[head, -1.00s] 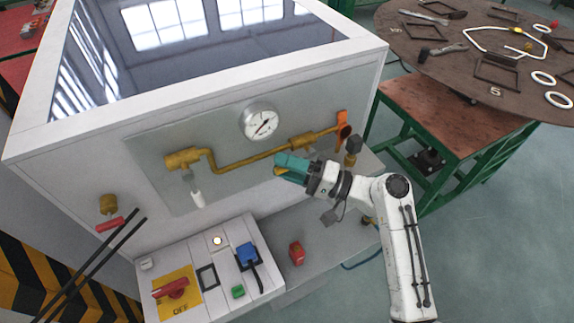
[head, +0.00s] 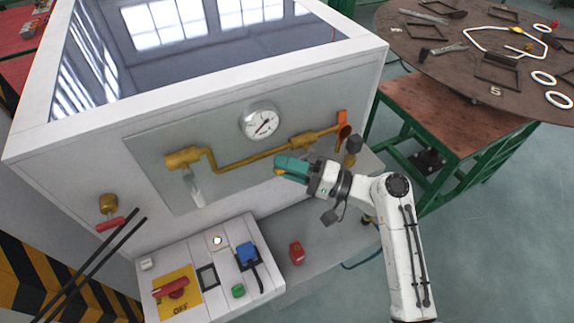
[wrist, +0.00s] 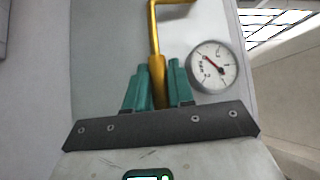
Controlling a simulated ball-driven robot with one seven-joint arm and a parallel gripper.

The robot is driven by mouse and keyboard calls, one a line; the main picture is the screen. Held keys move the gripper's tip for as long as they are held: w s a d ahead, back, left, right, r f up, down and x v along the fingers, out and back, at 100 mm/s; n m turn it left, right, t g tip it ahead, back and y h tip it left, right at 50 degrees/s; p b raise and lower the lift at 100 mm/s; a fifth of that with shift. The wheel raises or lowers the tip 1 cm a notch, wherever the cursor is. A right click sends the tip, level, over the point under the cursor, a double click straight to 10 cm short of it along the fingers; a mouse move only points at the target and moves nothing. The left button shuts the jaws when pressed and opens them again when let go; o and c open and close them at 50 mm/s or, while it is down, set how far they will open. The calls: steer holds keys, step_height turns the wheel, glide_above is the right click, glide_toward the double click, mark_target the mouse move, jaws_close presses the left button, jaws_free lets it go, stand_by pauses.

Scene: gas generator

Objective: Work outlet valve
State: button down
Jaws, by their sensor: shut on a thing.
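A yellow pipe (head: 240,162) runs along the front panel of the white cabinet, with a thick yellow valve body (head: 302,141) near its right end and another (head: 182,158) at its left end. My gripper (head: 288,168) is at the right-hand valve, below and in front of its body. Its teal fingers are closed around a yellow part, likely the valve's handle, which they mostly hide; a bit of yellow shows at the fingertips. The wrist view shows the fingers (wrist: 157,90) on both sides of the yellow piece (wrist: 157,68).
A round pressure gauge (head: 260,121) sits just above the pipe; it also shows in the wrist view (wrist: 213,67). An orange part (head: 342,118) is at the pipe's right end. Below stands a control box with a red switch (head: 172,288) and blue plug (head: 247,254). A round table (head: 450,60) is at right.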

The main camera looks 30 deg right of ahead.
steer(key=shift+d+f+n+g+h, duration=0.1)
steer(key=shift+f+n+g+h, duration=0.7)
steer(key=shift+n, duration=0.3)
steer(key=d+f+n+g+h+p, duration=0.3)
steer(key=d+f+n+h+p, duration=0.2)
steer(key=h, duration=0.5)
steer(key=shift+d+n+h+p, duration=0.35)
steer(key=shift+d+n, duration=0.45)
steer(key=shift+n, duration=0.2)
steer(key=c, duration=1.1)
jaws_free()
steer(key=shift+d, duration=0.15)
